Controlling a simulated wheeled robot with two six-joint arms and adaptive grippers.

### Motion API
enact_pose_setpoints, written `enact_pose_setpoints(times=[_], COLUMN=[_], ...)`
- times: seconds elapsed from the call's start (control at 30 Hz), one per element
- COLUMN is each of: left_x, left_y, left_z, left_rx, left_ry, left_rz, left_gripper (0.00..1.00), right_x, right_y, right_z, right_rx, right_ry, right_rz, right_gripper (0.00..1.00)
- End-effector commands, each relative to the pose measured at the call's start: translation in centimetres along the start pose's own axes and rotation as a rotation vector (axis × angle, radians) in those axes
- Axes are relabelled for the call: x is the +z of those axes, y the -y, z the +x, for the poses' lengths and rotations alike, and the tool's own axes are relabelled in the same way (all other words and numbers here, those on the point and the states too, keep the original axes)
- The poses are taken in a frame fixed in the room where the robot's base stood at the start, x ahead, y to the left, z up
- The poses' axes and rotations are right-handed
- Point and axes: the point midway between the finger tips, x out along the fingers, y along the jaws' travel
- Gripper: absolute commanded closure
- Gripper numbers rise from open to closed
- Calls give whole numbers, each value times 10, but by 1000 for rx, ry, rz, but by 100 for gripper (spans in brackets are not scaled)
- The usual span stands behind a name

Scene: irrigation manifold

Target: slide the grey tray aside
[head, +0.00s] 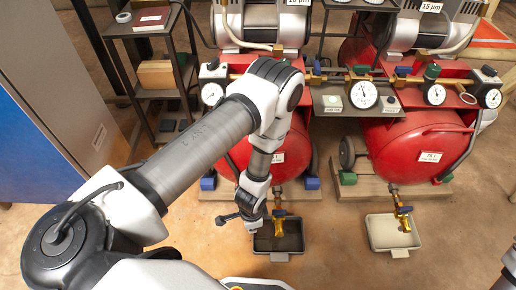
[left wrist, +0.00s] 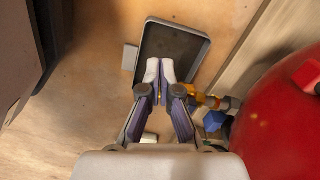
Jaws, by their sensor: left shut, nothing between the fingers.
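The grey tray (head: 291,243) lies on the floor below the left red tank, under a brass drain valve (head: 279,224). It has a dark inside and a small tab on its near side. It also shows in the left wrist view (left wrist: 178,42). My left gripper (head: 253,229) points down at the tray's left end in the head view. In the left wrist view its fingertips (left wrist: 160,70) are together, empty, and overlap the tray's end. I cannot tell whether they touch it. My right gripper is not in view.
A pale tray (head: 391,233) lies under the right red tank's (head: 415,145) valve. The left red tank (head: 285,155) stands on a wooden base behind the grey tray. A shelf rack (head: 160,75) stands at the left. The floor between the trays is clear.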

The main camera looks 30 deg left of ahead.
Motion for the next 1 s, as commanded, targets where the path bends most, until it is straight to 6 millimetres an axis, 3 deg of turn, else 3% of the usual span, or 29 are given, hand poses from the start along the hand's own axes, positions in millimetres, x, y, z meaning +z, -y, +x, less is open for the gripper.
enact_pose_setpoints(times=[0.03,0.1,0.37,0.73,1.0], left_x=[-7,-13,-20,-19,-19], left_y=[3,6,9,9,9], left_z=[48,68,92,164,177], left_rx=[-2,-1,1,0,0], left_ry=[-2,-2,0,0,-1], left_rz=[45,99,158,154,154], left_gripper=[100,100,100,100,100], right_x=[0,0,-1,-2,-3], right_y=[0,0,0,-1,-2], right_z=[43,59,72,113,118], right_rx=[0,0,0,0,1], right_ry=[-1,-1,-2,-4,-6], right_rz=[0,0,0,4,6], right_gripper=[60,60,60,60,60])
